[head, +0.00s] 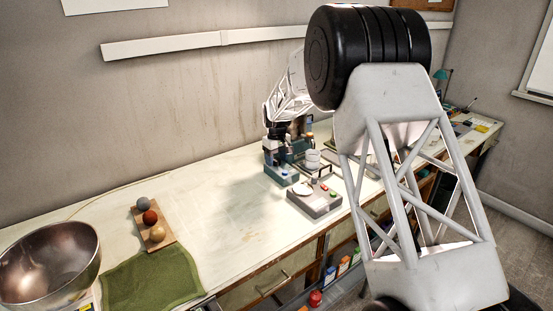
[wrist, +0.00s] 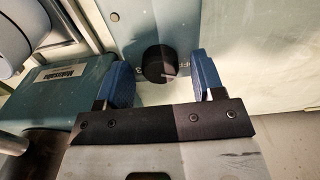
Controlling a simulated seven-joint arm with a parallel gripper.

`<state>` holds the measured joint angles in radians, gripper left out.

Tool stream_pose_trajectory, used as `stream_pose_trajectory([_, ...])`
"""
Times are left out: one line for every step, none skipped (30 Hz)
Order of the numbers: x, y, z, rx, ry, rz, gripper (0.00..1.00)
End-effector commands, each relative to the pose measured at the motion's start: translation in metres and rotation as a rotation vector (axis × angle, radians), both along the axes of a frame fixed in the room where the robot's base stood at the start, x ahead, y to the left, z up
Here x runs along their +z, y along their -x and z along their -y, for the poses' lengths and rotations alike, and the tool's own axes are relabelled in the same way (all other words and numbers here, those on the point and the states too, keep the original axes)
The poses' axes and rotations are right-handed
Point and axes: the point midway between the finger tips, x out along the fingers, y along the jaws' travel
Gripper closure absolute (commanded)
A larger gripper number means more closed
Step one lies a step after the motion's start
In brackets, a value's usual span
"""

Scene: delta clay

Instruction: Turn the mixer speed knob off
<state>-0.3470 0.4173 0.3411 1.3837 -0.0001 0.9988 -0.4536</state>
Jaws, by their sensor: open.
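The mixer speed knob (wrist: 157,64) is a round black knob on a pale teal panel (wrist: 143,18) in the wrist view. Small white markings show beside it, partly hidden. My gripper (wrist: 161,66) is open, with one blue fingertip to the left of the knob and one to the right. Gaps show on both sides, so neither finger appears to touch it. How deep the fingers reach along the knob I cannot tell. In the head view the mixer (head: 281,174) has a teal base on the bench, with my arm's end above it hiding much of it; the knob is not clear there.
A teal labelled housing (wrist: 62,98) is left of my gripper. A metal bowl (head: 48,264), green cloth (head: 150,280) and board with balls (head: 165,240) lie left. The bench (head: 225,205) between is clear.

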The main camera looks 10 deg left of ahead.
Motion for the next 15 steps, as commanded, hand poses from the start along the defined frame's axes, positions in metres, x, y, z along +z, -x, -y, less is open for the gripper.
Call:
stream_pose_trajectory([0.000,0.000,0.000,0.000,0.000,0.000,0.38])
stream_pose_trajectory([0.000,0.000,0.000,0.000,0.000,0.000,0.38])
stream_pose_trajectory([0.000,0.000,0.000,0.000,0.000,0.000,0.38])
stream_pose_trajectory([0.001,0.000,0.000,0.000,0.000,0.000,0.38])
stream_pose_trajectory([0.002,0.000,0.000,0.000,0.000,0.000,0.38])
stream_pose_trajectory([0.003,0.000,0.000,0.000,0.000,0.000,0.38])
stream_pose_trajectory([0.004,0.000,0.000,0.000,0.000,0.000,0.38])
stream_pose_trajectory([0.006,0.000,0.000,0.000,0.000,0.000,0.38])
stream_pose_trajectory([0.009,0.000,0.000,0.000,0.000,0.000,0.38])
stream_pose_trajectory([0.011,0.000,0.000,0.000,0.000,0.000,0.38])
stream_pose_trajectory([0.014,0.000,0.000,0.000,0.000,0.000,0.38])
stream_pose_trajectory([0.018,0.000,0.000,0.000,0.000,0.000,0.38])
stream_pose_trajectory([0.021,0.000,0.000,0.000,-0.001,0.001,0.38])
stream_pose_trajectory([0.025,0.000,0.000,0.000,-0.001,0.001,0.38])
stream_pose_trajectory([0.030,0.000,0.000,0.000,-0.001,0.002,0.38])
